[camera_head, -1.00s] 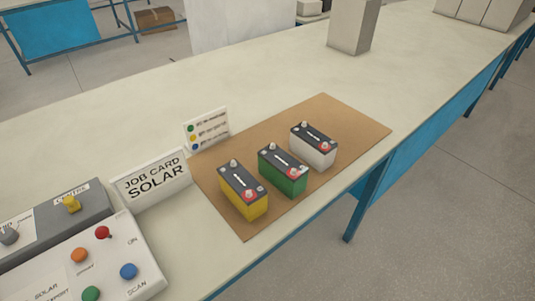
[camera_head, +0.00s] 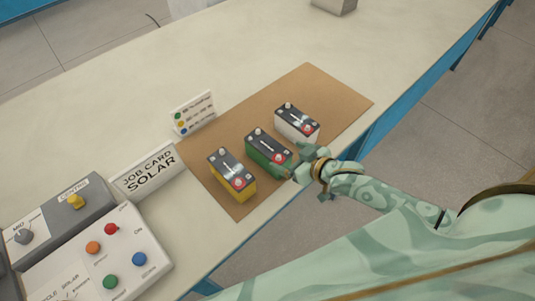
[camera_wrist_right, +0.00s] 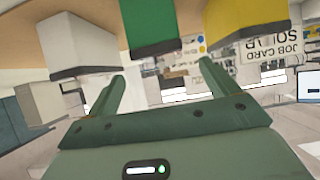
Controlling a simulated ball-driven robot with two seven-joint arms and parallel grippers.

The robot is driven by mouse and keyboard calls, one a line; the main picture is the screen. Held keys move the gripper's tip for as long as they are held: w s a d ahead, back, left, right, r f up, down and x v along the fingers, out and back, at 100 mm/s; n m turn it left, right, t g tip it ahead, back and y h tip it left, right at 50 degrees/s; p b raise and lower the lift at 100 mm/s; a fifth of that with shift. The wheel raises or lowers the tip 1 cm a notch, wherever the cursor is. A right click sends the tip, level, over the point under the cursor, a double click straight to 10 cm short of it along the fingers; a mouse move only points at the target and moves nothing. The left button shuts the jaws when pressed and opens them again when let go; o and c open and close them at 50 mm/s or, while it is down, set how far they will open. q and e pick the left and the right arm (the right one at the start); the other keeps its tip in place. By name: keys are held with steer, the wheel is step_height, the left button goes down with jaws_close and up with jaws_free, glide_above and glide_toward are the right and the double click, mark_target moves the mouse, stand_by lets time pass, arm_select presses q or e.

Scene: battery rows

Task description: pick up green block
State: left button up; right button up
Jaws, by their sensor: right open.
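The green block (camera_head: 258,155) is a battery with a dark top. It stands upright in the middle of a row on the brown mat, between the yellow battery (camera_head: 239,192) and the white battery (camera_head: 293,131). My right gripper (camera_head: 298,163) is at its near right end in the head view and hides part of that end. My left gripper is not in view.
The brown mat (camera_head: 325,95) lies on the pale bench (camera_head: 240,60). A job card sign (camera_head: 150,172), a small colour-dot card (camera_head: 194,112) and a button panel (camera_head: 125,255) stand to the left. The bench's front edge is close. The mat behind the row is clear.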

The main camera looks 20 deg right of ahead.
mark_target(272, 148)
steer(key=b+x, duration=0.2)
steer(key=x, duration=0.5)
steer(key=shift+w+a, duration=0.3)
steer(key=shift+w, duration=0.05)
jaws_close()
steer(key=shift+r, duration=0.15)
